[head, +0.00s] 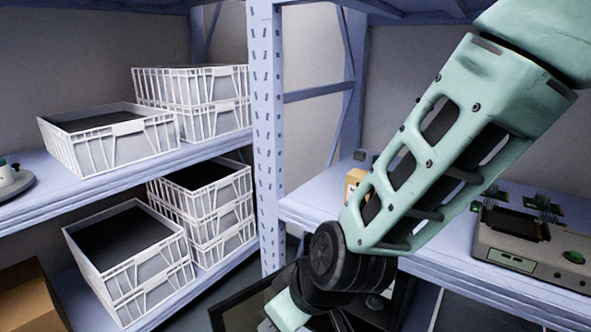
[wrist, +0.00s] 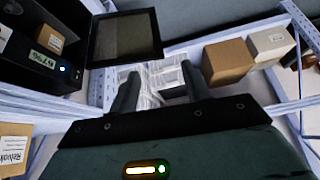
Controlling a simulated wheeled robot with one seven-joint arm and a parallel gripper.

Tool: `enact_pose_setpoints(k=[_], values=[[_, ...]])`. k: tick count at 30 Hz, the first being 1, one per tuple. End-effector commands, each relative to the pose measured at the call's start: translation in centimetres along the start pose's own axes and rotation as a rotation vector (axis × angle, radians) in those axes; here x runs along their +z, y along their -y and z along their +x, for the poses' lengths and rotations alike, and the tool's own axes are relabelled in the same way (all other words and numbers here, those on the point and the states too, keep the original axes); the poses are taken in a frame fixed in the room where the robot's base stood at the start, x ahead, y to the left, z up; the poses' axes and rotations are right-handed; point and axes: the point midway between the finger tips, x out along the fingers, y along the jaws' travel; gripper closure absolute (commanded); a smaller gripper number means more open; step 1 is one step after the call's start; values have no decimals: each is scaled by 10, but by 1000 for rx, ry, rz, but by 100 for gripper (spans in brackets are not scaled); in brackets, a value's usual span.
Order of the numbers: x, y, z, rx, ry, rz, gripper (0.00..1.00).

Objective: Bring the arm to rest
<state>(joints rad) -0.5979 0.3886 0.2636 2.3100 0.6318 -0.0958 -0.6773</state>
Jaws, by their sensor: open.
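My arm, pale green, reaches down across the right half of the head view, in front of the shelving. My gripper (wrist: 158,90) shows in the wrist view with its two dark fingers apart and nothing between them. Behind the fingers, white crates (wrist: 150,82) on a shelf can be seen at a distance. In the head view my gripper is out of the frame or hidden below the arm's dark wrist joint.
White crates (head: 110,140) stand on the left shelves beside a blue upright (head: 267,130). A device with a green button (head: 535,245) sits on the right shelf.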

Motion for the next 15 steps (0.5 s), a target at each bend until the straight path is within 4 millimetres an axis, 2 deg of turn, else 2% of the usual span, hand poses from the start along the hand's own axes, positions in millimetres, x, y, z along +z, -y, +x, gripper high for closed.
enact_pose_setpoints(k=[1,6,15], values=[[10,5,-25,-40,34,21,52],[60,14,-85,-93,205,81,52],[142,0,-157,19,460,170,52]])
